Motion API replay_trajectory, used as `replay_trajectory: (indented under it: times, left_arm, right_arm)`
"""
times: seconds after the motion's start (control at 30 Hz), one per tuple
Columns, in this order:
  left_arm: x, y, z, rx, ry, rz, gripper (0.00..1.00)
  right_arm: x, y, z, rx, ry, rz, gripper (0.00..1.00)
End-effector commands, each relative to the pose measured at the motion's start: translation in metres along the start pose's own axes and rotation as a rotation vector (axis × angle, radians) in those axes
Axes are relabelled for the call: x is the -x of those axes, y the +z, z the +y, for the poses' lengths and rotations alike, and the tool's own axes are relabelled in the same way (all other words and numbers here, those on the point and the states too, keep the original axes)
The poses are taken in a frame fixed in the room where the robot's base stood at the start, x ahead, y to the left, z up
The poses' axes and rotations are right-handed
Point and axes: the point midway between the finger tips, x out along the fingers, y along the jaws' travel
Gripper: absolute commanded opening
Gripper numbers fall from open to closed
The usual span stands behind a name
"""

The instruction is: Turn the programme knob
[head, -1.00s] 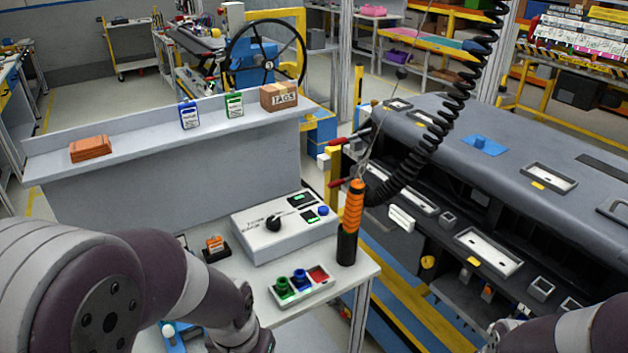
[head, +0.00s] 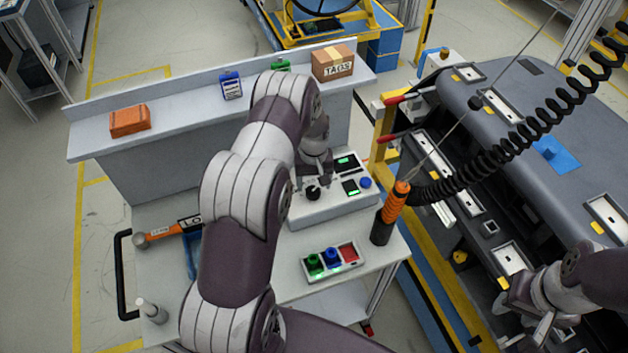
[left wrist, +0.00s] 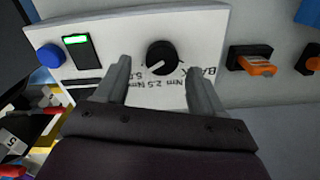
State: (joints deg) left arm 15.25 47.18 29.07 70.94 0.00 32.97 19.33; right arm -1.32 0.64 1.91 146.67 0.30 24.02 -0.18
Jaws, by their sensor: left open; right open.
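The programme knob (head: 312,193) is a black round knob with a white pointer mark on top of the white control box (head: 340,208). In the left wrist view the knob (left wrist: 162,57) sits just beyond my open fingers, with printed torque markings beside it. My left gripper (head: 318,178) is over the box at the knob, partly hidden by its own arm. In the left wrist view my left gripper (left wrist: 158,70) is open and empty, its fingertips to either side of the knob and apart from it. My right gripper (head: 505,306) is open, low at the right by the dashboard.
The box also carries a blue button (head: 365,183) and green-lit displays. A tray of coloured caps (head: 331,262) lies in front. An orange-handled tool (head: 392,212) on a coiled cable stands right of the box. An orange-and-black part (left wrist: 255,65) lies beside the box.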

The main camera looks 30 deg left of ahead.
Motion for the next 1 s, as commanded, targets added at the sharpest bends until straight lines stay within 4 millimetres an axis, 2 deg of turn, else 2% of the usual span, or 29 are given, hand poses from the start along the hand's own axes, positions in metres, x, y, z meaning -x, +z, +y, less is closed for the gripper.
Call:
replay_trajectory:
  times: [0.03, 0.2, 0.5, 0.53, 0.6, 0.67, 0.7, 1.0]
  left_arm:
    - [-0.005, 0.001, 0.000, 0.000, 0.000, -0.001, 0.69]
    - [-0.025, 0.000, 0.000, -0.001, 0.000, 0.001, 0.69]
    - [-0.030, -0.001, 0.000, -0.001, 0.001, 0.003, 0.69]
    - [-0.030, -0.001, 0.000, -0.001, 0.001, 0.003, 0.62]
    - [-0.030, -0.001, 0.000, -0.001, 0.001, 0.003, 0.39]
    - [-0.029, -0.001, 0.001, -0.001, 0.001, 0.003, 0.20]
    - [-0.029, -0.001, 0.001, -0.001, 0.001, 0.003, 0.13]
    - [-0.030, -0.001, 0.001, 0.025, 0.001, 0.003, 0.13]
  right_arm:
    - [0.007, -0.001, 0.000, 0.000, 0.000, 0.000, 0.43]
    - [0.011, -0.001, 0.000, 0.000, 0.000, 0.000, 0.43]
    - [0.010, -0.001, 0.000, 0.000, 0.000, 0.000, 0.43]
    - [0.010, -0.001, 0.000, 0.000, 0.000, 0.000, 0.43]
    - [0.010, -0.001, 0.000, 0.000, 0.000, 0.000, 0.43]
    - [0.010, -0.001, 0.000, 0.000, 0.000, 0.000, 0.43]
    - [0.010, -0.001, 0.000, 0.000, 0.000, 0.000, 0.43]
    - [0.007, -0.001, 0.000, 0.000, 0.000, 0.000, 0.43]
